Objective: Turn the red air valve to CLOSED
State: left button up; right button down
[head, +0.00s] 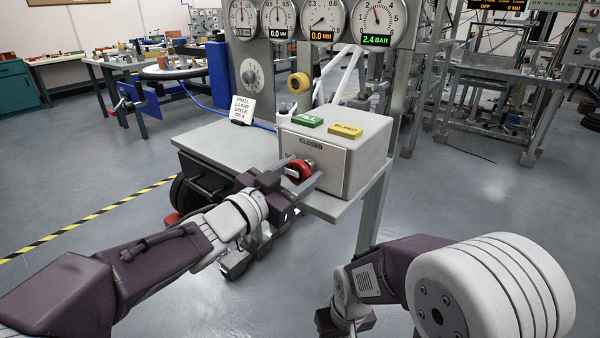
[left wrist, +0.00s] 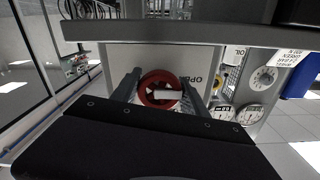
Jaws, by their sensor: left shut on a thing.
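The red air valve (head: 306,166) is a round knob on the front of a grey box (head: 362,140). CLOSED is printed above it, and a partly hidden OPEN label is at its left. My left gripper (head: 300,173) is shut around the knob, with one finger on each side. In the left wrist view the red air valve (left wrist: 147,86) sits between the fingers of my left gripper (left wrist: 160,95). Its white pointer bar lies roughly level, towards the OPEN lettering at the right there. My right arm shows at the lower right, but its gripper is not visible.
The box stands on a grey bench (head: 205,140). Green (head: 308,120) and yellow (head: 345,131) labelled blocks lie on top of the box. A white sign (head: 242,107) stands behind. The rightmost gauge (head: 377,18) reads 2.4 BAR. Floor in front is clear.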

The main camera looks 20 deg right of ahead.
pick_arm(q)
jog(key=shift+m, duration=0.3)
jog(key=m+b, duration=0.1)
jog(key=m, duration=0.3)
jog(key=shift+b, duration=0.35)
jog(key=m+b, duration=0.1)
jog(key=m, duration=0.3)
jog(key=shift+w+a+m+b, duration=0.1)
jog(key=shift+m+b, duration=0.2)
jog(key=shift+b, duration=0.1)
jog(key=m+b, duration=0.1)
jog(key=m, duration=0.3)
jog(key=shift+b, duration=0.4)
jog(key=shift+r+m+b, duration=0.1)
jog(key=shift+m+b, duration=0.7)
jog(key=shift+m, duration=1.4)
jog(key=o, duration=1.4)
jog(key=shift+c, duration=0.2)
jog(key=shift+r, duration=0.1)
